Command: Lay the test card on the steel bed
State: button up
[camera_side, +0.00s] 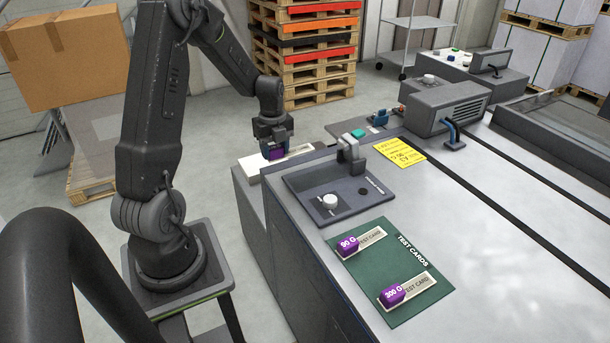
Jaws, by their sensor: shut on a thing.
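My gripper (276,147) is at the far left end of the bench, pointing down and shut on a purple block (277,155). A pale card strip (300,149) shows to the right of the block, which looks like a test card. Below and to the left is a white flat piece (255,168) on a low grey unit (244,188), probably the steel bed's place. The jaws hide part of the card, and I cannot tell whether it touches what is below. Two more test cards, with purple blocks marked 90 G (348,246) and 300 G (393,294), lie on a green mat (400,262).
A dark recessed panel (345,205) with a white knob and a grey clamp-like head (350,152) stands just right of my gripper. A yellow note (399,152) lies behind it. A grey machine head (446,106) is farther back. The bench's right side is largely clear.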

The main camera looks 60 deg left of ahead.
send_over(302, 183)
notch_tip(302, 183, down, 5)
jog(key=shift+r, duration=0.2)
jog(key=shift+f, duration=1.9)
jog(key=shift+f, duration=0.1)
jog(key=o, duration=0.9)
